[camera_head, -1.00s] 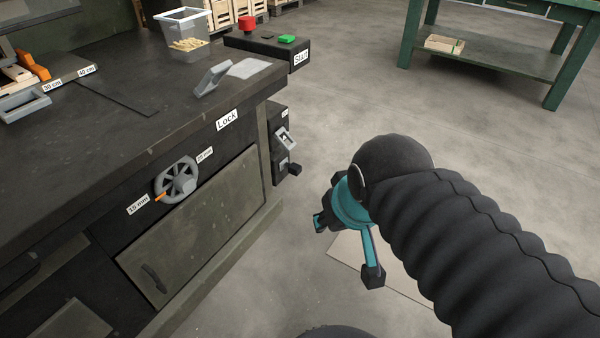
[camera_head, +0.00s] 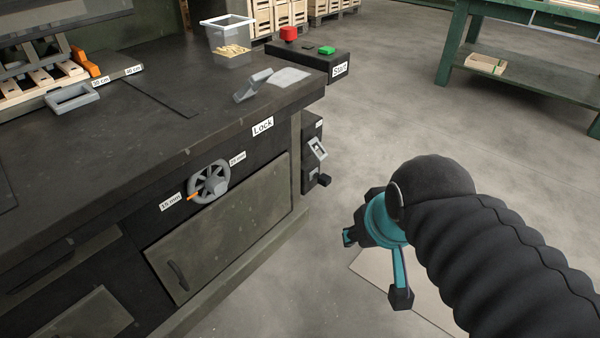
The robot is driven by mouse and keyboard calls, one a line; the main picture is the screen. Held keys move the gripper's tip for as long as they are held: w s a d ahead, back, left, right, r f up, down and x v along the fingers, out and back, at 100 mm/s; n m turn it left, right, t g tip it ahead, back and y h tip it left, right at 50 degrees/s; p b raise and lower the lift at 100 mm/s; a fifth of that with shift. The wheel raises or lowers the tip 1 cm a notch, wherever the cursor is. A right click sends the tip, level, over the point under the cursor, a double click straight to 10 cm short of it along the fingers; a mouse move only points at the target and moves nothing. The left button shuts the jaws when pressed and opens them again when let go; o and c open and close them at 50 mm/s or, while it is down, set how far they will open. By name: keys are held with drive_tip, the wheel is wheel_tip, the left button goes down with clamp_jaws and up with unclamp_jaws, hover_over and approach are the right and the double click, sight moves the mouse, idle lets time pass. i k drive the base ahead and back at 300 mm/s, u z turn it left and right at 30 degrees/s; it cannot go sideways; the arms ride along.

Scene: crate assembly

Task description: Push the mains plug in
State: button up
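A small black block, which looks like the mains plug (camera_head: 323,180), sticks out at the lower part of a dark switch box (camera_head: 311,150) on the right end of the workbench. A gap between plug and socket cannot be made out. A grey lever switch (camera_head: 317,149) sits above it on the same box. My gripper (camera_head: 375,268) is to the right of and below the plug in the picture, apart from it. Its teal and black fingers are spread, with nothing seen between them. My arm hides part of the gripper.
The bench (camera_head: 150,110) carries a grey lock lever (camera_head: 252,86), a clear bin of wooden pieces (camera_head: 230,42) and a start box (camera_head: 310,62). A handwheel (camera_head: 209,182) is on its front. A green table (camera_head: 520,85) stands at the back right. Floor between is clear.

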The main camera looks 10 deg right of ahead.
sight(324, 179)
drive_tip(key=u, duration=0.45)
drive_tip(key=i, duration=0.85)
drive_tip(key=z, duration=0.35)
